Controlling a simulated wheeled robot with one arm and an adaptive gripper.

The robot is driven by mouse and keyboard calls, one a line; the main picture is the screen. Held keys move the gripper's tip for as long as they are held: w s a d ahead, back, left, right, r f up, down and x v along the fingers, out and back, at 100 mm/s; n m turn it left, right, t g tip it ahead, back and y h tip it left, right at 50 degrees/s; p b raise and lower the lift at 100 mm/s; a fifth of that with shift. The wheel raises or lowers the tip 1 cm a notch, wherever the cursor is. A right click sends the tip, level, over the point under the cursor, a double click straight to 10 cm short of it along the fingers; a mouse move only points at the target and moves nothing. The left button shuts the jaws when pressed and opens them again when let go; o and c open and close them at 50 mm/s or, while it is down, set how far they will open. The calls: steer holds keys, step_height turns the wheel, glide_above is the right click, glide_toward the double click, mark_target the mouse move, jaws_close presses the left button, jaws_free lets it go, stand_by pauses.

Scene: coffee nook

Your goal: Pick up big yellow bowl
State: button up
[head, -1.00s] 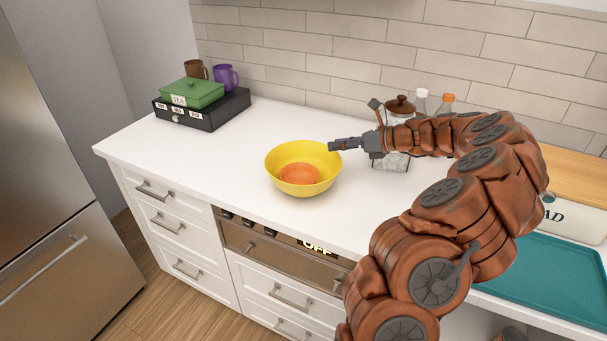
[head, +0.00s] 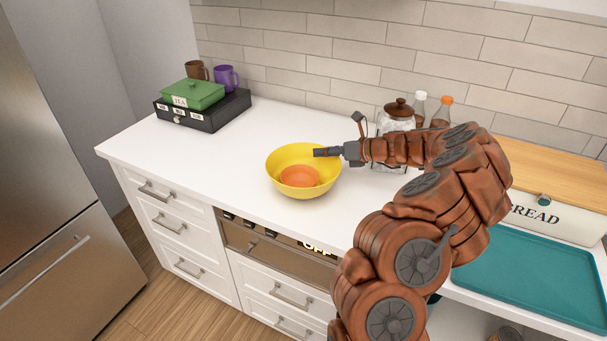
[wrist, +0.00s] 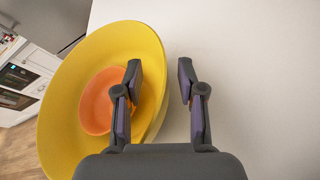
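The big yellow bowl (head: 284,160) stands upright on the white counter, with a smaller orange bowl (head: 300,176) inside it. My gripper (head: 317,152) is at the right rear part of the yellow bowl's rim in the head view. In the wrist view the yellow bowl (wrist: 62,120) fills the left side, with the orange bowl (wrist: 97,104) in it. There my gripper (wrist: 160,80) is open, one finger over the bowl's inside and the other over the counter outside, with the rim's right edge between them. I cannot tell whether a finger touches the bowl.
A black drawer box (head: 215,115) carries a green tea box (head: 192,94) and two mugs at the back left. A glass jar (head: 397,119) and bottles stand behind my arm. A bread box (head: 560,222) and teal tray (head: 530,278) are at right. The counter left of the bowl is clear.

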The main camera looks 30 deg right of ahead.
steer(key=shift+c, duration=0.2)
jaws_close()
stand_by(0.4)
